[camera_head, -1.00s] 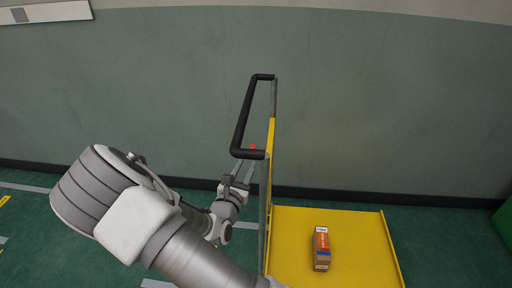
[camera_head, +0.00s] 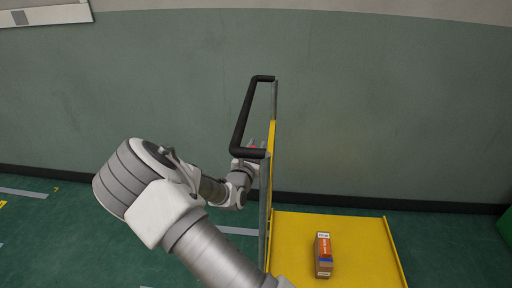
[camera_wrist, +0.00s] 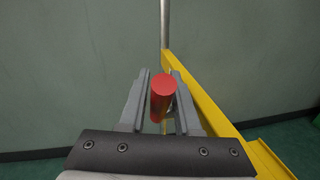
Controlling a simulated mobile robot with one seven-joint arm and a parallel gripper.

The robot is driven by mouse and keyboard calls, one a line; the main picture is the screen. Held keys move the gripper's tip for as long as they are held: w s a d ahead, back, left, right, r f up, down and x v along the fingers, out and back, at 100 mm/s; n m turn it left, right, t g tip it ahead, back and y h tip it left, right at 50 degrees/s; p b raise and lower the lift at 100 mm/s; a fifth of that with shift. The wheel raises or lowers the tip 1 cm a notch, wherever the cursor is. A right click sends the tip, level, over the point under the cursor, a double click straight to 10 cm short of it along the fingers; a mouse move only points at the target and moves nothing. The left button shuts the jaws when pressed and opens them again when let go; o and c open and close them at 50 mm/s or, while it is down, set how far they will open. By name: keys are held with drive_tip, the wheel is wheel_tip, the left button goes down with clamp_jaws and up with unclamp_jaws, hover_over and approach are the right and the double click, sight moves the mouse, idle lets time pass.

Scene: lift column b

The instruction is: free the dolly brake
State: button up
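The dolly has a yellow deck (camera_head: 350,222) and an upright push frame with a black handle bar (camera_head: 243,115) at its left end. A red cylindrical knob, likely the brake lever grip (camera_wrist: 160,98), shows in the wrist view between my fingers. In the head view it is mostly hidden. My gripper (camera_wrist: 160,80) is open, with one finger on each side of the red grip. A narrow gap shows on its right; contact on the left is unclear. My gripper also shows in the head view (camera_head: 251,150), partly hidden behind the handle's near end.
A small orange and brown box (camera_head: 323,255) stands on the deck. A yellow rail (camera_wrist: 210,105) of the push frame is close to the right of my fingers. The green wall (camera_head: 380,110) is behind. Green floor left of the dolly is clear.

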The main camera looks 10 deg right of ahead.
clamp_jaws()
idle(1.2)
